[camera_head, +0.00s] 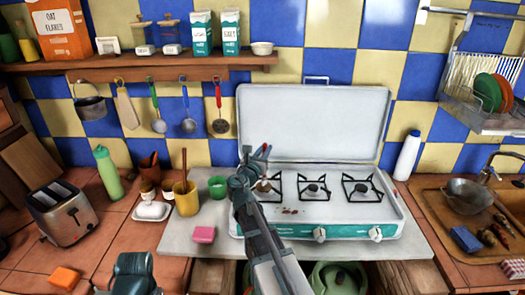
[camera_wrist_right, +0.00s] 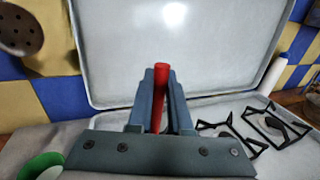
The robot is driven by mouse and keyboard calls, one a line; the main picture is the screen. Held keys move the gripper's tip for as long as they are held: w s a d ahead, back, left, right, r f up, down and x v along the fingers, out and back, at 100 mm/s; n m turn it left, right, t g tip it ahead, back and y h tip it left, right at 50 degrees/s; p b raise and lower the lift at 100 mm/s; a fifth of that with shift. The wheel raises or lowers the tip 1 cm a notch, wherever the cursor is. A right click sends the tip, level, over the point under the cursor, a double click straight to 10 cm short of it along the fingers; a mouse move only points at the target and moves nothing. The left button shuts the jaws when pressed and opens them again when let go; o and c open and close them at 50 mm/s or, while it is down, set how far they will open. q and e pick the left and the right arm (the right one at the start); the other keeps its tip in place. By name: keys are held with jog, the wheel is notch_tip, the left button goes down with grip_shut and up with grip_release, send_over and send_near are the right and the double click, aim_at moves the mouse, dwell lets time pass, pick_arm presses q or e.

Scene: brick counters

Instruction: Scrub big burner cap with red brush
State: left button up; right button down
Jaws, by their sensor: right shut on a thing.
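My right gripper (camera_head: 257,158) is shut on a red rod-like handle (camera_wrist_right: 160,97), whose red end also shows at the gripper tip in the head view (camera_head: 266,149). The rest of the brush is hidden. The gripper is over the left part of the white camping stove (camera_head: 340,217). Dark burner caps sit under black grates: a left one (camera_head: 265,186), partly covered by my gripper, a middle one (camera_head: 313,189) and a right one (camera_head: 361,188). I cannot tell surely which cap is biggest.
The stove's raised lid (camera_head: 315,120) stands behind the burners. Reddish-brown specks (camera_head: 290,211) lie on the stove top. A green cup (camera_head: 217,186), yellow mug (camera_head: 186,199) and pink sponge (camera_head: 204,234) stand left of the stove. A white bottle (camera_head: 407,155) stands right.

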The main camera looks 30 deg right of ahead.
jog(key=shift+s+d, duration=0.15)
jog(key=shift+d, duration=0.05)
jog(key=shift+a, duration=0.1)
jog(key=shift+w+a, duration=0.45)
jog(key=shift+a, duration=0.15)
jog(key=shift+d, duration=0.1)
jog(key=shift+s+d, duration=0.2)
jog(key=shift+d, duration=0.05)
dwell(0.4)
notch_tip(320, 180, up, 5)
jog(key=p, duration=0.5)
jog(key=shift+r, duration=0.1)
jog(key=shift+f, duration=0.2)
dwell(0.4)
